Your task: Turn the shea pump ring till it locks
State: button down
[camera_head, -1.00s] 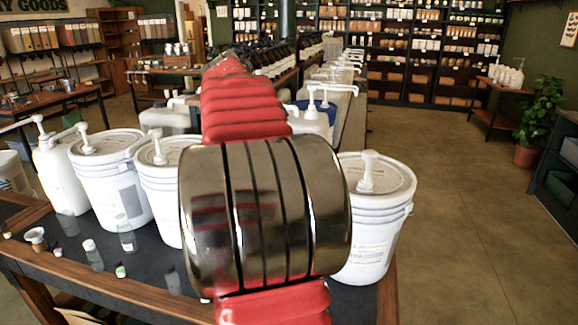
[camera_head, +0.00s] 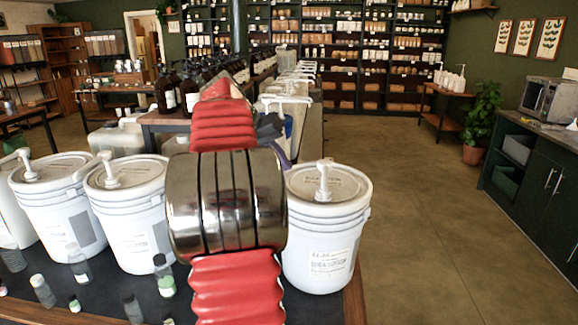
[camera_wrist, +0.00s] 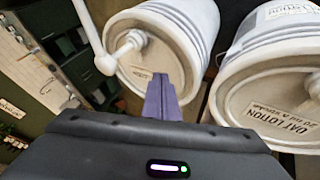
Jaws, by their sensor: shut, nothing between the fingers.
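The rightmost white bucket (camera_head: 318,240) bears a label that seems to read shea. Its white pump (camera_head: 323,180) stands upright on the lid. In the wrist view a white bucket (camera_wrist: 185,30) shows its lid with a pump, whose long spout (camera_wrist: 90,25) points to the upper left. The pump's ring (camera_wrist: 134,42) sits at the stem's base. My gripper (camera_wrist: 160,78) is shut and empty, its purple fingers over that lid beside the ring. I cannot tell whether they touch it. In the head view my arm hides most of the gripper.
A second bucket (camera_wrist: 270,95), labelled oat lotion, stands close by in the wrist view. More pump buckets (camera_head: 128,215) stand left of my arm. Small bottles (camera_head: 78,262) stand on the dark table top in front. Open floor (camera_head: 430,220) lies to the right.

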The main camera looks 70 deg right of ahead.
jog(key=x, duration=0.8)
jog(key=s, duration=0.3)
jog(key=shift+d+f, duration=0.15)
jog(key=shift+d, duration=0.25)
jog(key=shift+s+d, duration=0.1)
jog(key=shift+s, duration=0.5)
